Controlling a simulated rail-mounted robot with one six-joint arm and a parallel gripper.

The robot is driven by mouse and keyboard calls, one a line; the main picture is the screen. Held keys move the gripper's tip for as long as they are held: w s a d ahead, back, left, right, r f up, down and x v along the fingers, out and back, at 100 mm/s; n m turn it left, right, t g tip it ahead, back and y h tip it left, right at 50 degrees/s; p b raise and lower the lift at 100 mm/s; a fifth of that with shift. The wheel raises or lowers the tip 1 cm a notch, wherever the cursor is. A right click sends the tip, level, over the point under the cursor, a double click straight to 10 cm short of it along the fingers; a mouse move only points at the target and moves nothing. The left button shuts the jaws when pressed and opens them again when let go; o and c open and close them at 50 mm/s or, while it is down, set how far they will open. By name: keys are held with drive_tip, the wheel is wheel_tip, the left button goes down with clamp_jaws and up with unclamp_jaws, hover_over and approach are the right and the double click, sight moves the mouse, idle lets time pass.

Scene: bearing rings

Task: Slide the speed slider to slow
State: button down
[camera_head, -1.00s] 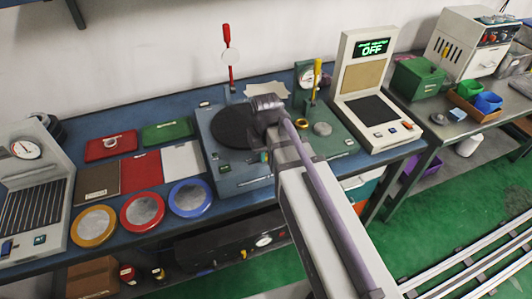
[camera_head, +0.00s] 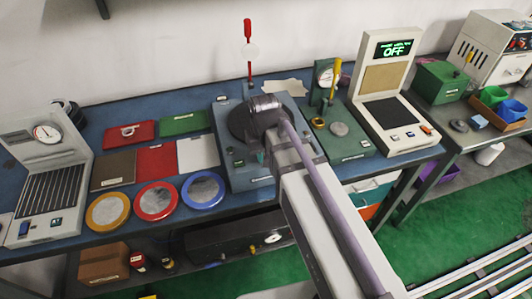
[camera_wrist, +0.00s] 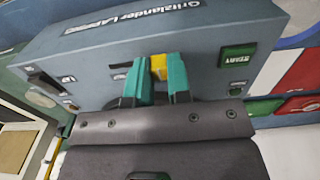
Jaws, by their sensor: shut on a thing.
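The blue-grey machine (camera_head: 285,172) stands on the bench, with a dark round plate on top partly hidden by my arm. Its front panel also shows in the wrist view (camera_wrist: 210,40). My gripper (camera_wrist: 159,82) has its two teal fingers at this panel, shut on a small yellow slider knob (camera_wrist: 158,66) held between them. In the head view my gripper (camera_head: 261,157) is mostly hidden behind my arm. A green START button (camera_wrist: 237,56) lies to the right of the fingers in the wrist view. The slider's marks and end stops cannot be read.
Dark slots (camera_wrist: 45,80) and small labels lie left of the fingers in the wrist view. Red, green, brown and white plates and three coloured-rim discs (camera_head: 155,201) lie left of the machine. A green gauge stand (camera_head: 345,140) and a screen unit reading OFF (camera_head: 390,100) stand right.

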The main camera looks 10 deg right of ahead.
drive_tip(key=c, duration=1)
unclamp_jaws()
drive_tip(key=shift+a, duration=0.2)
drive_tip(key=shift+c, duration=0.2)
drive_tip(key=shift+r, duration=0.1)
wheel_tip(320, 180, up, 11)
drive_tip(key=p, duration=1.1)
drive_tip(key=shift+f, duration=0.2)
drive_tip(key=s+d, duration=0.5)
drive_tip(key=s, duration=0.1)
drive_tip(key=shift+s+d+m, duration=0.3)
drive_tip(key=shift+s+m, duration=0.1)
